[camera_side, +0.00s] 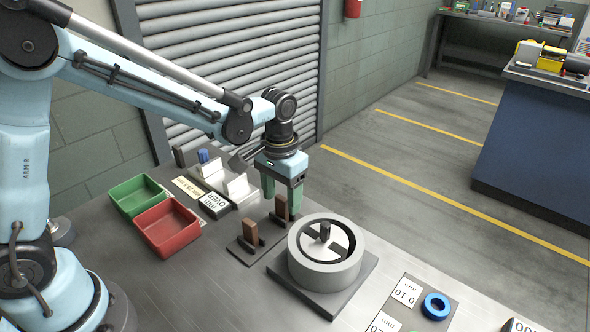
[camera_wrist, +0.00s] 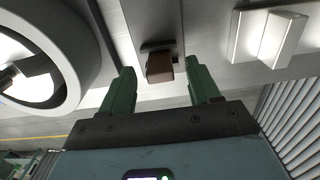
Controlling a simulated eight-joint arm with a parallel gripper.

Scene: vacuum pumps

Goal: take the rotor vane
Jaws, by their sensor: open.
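Two brown rotor vanes stand upright on a dark plate (camera_side: 240,251) in the side view, a nearer one (camera_side: 249,230) and a farther one (camera_side: 281,206). My gripper (camera_side: 282,198) points down over the farther vane, with its green fingers spread to either side. In the wrist view one brown vane (camera_wrist: 160,68) shows end-on in the gap between the open fingertips (camera_wrist: 161,72), with space on both sides. I cannot see either finger touching it. The round grey pump housing (camera_side: 325,274) stands just right of the plate; it also fills the left of the wrist view (camera_wrist: 88,75).
A green bin (camera_side: 133,208) and a red bin (camera_side: 165,245) stand left. A blue ring (camera_side: 436,305) sits on a plate at front right. The housing is close beside my fingers.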

